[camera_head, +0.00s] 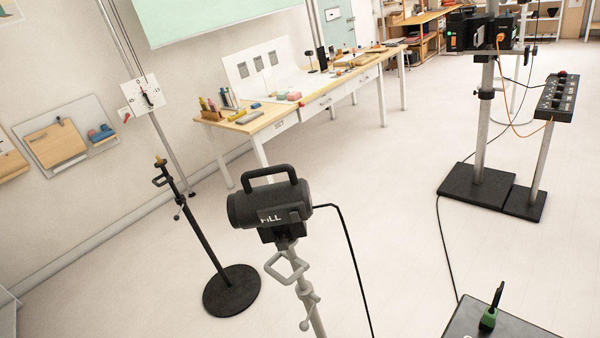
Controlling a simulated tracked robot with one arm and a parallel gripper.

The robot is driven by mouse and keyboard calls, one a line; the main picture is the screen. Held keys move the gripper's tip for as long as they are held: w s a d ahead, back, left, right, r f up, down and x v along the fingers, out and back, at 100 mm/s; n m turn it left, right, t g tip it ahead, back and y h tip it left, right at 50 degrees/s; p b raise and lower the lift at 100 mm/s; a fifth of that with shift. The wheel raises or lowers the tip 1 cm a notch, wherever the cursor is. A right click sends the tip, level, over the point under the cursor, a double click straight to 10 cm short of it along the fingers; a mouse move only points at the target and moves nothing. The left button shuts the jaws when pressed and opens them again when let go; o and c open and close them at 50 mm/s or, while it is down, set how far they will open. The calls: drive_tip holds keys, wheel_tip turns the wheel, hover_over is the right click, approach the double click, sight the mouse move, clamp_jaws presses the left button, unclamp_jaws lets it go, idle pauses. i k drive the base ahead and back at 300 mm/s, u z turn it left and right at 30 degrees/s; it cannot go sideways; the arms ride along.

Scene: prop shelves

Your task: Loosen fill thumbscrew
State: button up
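The black lamp head marked FILL (268,206) sits on top of a grey stand (303,291) in the lower middle. It has a handle on top and a black cable running down to the right. A grey loop-shaped bracket (287,268) sits on the stand just below the lamp. Lower down, a small side lever with a round knob (305,325) sticks out near the bottom edge. I cannot tell which of these is the fill thumbscrew. The foot of the stand is out of frame. My gripper is not in view.
A black stand with a round base (232,290) is left of the lamp. Equipment stands on black bases (477,186) are at right, with cables on the floor. A workbench (258,122) lines the back wall.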

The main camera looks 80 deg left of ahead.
sight(282, 244)
drive_tip(key=u, duration=2.05)
